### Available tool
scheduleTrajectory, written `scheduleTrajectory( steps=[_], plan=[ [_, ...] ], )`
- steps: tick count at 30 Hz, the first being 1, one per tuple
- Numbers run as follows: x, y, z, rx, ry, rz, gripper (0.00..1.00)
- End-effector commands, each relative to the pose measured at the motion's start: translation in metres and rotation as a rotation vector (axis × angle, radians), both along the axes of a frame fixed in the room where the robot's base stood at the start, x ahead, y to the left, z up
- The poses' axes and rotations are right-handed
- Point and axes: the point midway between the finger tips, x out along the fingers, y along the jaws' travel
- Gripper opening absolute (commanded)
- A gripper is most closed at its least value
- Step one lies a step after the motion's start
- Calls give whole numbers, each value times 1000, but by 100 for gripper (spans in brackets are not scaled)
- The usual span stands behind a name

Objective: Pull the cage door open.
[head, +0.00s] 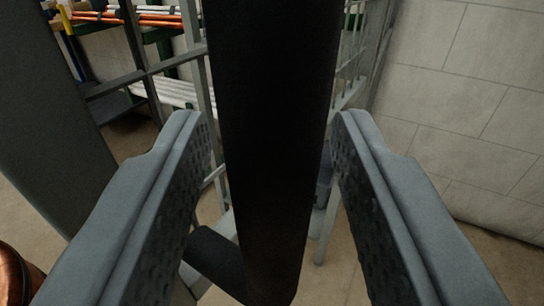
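A thick dark upright bar (270,130), which looks like the cage door's handle, runs down the middle of the head view. A short dark stub (213,258) joins it low on the left. My gripper (270,125) has its two grey fingers spread, one on each side of the bar. A narrow gap shows between the left finger and the bar, and a wider one lower on the right; contact near the right fingertip cannot be told. The grey barred cage (140,75) stands behind. The bar hides much of it, including any door edge or latch.
A pale block wall (460,110) stands close on the right. A dark grey upright panel (45,110) fills the left. Shelves with orange rods (150,17) show through the bars. A copper-coloured rounded thing (18,275) is at lower left. Bare floor (340,265) lies below.

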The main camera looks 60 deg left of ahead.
Motion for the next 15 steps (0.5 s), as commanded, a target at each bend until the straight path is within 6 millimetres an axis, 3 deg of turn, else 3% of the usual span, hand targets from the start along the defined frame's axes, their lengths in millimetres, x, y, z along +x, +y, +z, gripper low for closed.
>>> scheduleTrajectory(
  steps=[8, 15],
  plan=[
    [-6, -10, 0, 0, 0, -2, 39],
    [-28, -46, 0, 0, 0, -3, 39]
  ],
)
